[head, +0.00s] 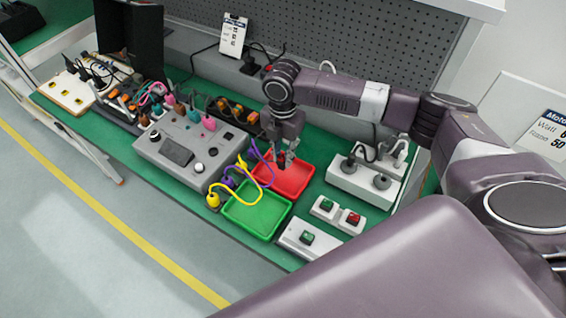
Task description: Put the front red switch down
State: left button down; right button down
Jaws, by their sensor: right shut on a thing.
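My right gripper (284,160) points down over the red tray (297,181). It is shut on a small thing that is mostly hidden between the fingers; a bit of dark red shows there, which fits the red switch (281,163). I cannot tell whether it touches the tray floor. Another red switch (352,218) sits on a white block at the right, beside a green switch (326,205). My left gripper is not in view.
A green tray (257,214) lies in front of the red tray, with yellow and purple cables by it. A grey control box (190,150) stands at left. A white box with a green button (307,237) and a white socket block (362,182) stand at right.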

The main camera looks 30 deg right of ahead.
aim_at(283, 165)
jog(key=shift+f, duration=2.05)
jog(key=shift+f, duration=0.15)
jog(key=c, duration=1.8)
grip_release()
notch_tip(283, 165, up, 12)
jog(key=shift+r+b, duration=0.2)
jog(key=shift+b, duration=0.7)
